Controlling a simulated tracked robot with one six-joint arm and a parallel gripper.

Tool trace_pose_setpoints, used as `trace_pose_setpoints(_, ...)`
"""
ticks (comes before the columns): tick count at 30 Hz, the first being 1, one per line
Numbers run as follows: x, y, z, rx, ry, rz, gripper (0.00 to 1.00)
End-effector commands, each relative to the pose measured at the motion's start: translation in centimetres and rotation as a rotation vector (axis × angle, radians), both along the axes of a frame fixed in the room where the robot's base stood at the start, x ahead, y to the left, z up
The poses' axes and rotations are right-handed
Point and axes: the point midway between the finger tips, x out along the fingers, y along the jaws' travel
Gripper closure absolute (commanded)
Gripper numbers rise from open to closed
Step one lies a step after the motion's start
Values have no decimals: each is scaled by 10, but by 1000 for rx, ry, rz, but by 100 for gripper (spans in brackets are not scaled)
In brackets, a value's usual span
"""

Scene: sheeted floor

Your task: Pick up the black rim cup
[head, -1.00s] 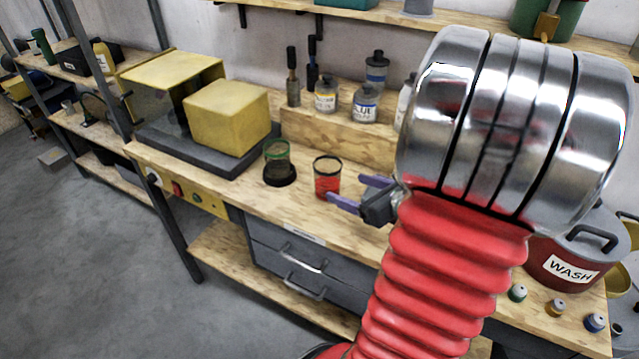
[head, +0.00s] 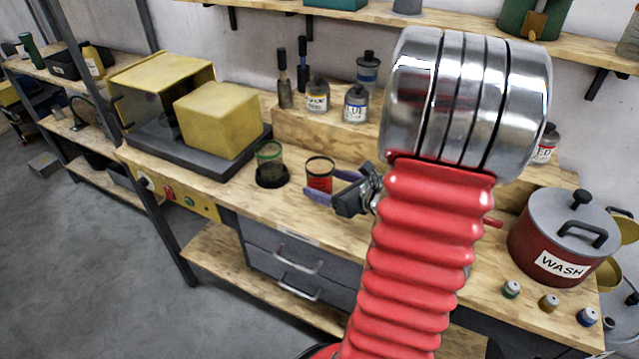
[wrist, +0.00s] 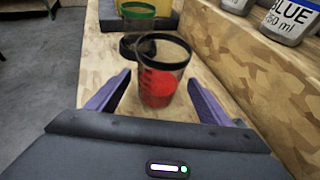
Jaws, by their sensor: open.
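The black rim cup (head: 319,174) is a clear cup with red contents, standing upright on the wooden bench top. In the wrist view the black rim cup (wrist: 162,72) stands just ahead of and between the purple fingertips. My gripper (head: 328,188) is open beside the cup, on its right in the head view, with nothing held. In the wrist view my gripper (wrist: 157,92) has one finger on each side of the cup, with gaps visible. A green rim cup (head: 270,164) stands behind it on a dark round base.
A yellow box machine (head: 215,120) on a dark slab stands to the left. A wooden step (head: 300,126) with bottles runs behind the cup, and beside the right finger in the wrist view. A red WASH pot (head: 545,240) and small jars stand at the right.

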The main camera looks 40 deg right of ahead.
Motion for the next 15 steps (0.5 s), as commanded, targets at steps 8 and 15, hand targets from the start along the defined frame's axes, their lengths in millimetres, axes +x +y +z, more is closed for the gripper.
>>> trace_pose_setpoints(8, 17, -1, -8, 0, 1, -1, 27)
trace_pose_setpoints(15, 17, -1, -8, -1, 1, -2, 27)
